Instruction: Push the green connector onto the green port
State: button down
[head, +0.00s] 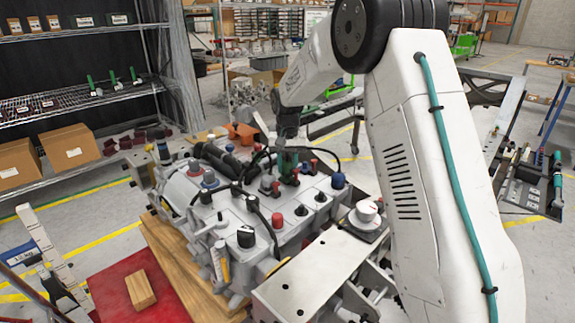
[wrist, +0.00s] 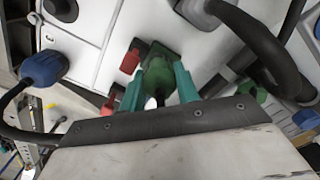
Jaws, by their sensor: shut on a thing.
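My gripper (wrist: 158,88) has two teal fingers closed on the sides of a green connector (wrist: 156,72). In the head view my gripper (head: 287,161) points down over the far side of the grey chassis unit. A darker green square part (wrist: 160,49), which looks like the green port, shows just beyond the connector. The connector overlaps it in the picture, and I cannot tell whether it is seated. Another green part (wrist: 250,89) lies to the right, outside the fingers. In the head view the connector is mostly hidden by the gripper.
A red lever (wrist: 130,62) is close to the left finger. Black cables curve near the gripper, and a blue plug (wrist: 43,68) is at the left. Red, blue and black knobs stand on the chassis top (head: 265,205). A steel plate (head: 318,275) lies in front.

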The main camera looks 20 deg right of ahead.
jog(key=shift+f, duration=0.45)
jog(key=c, duration=0.9)
grip_release()
jog(key=shift+c, duration=0.2)
jog(key=shift+r, duration=0.1)
jog(key=shift+r, duration=2.95)
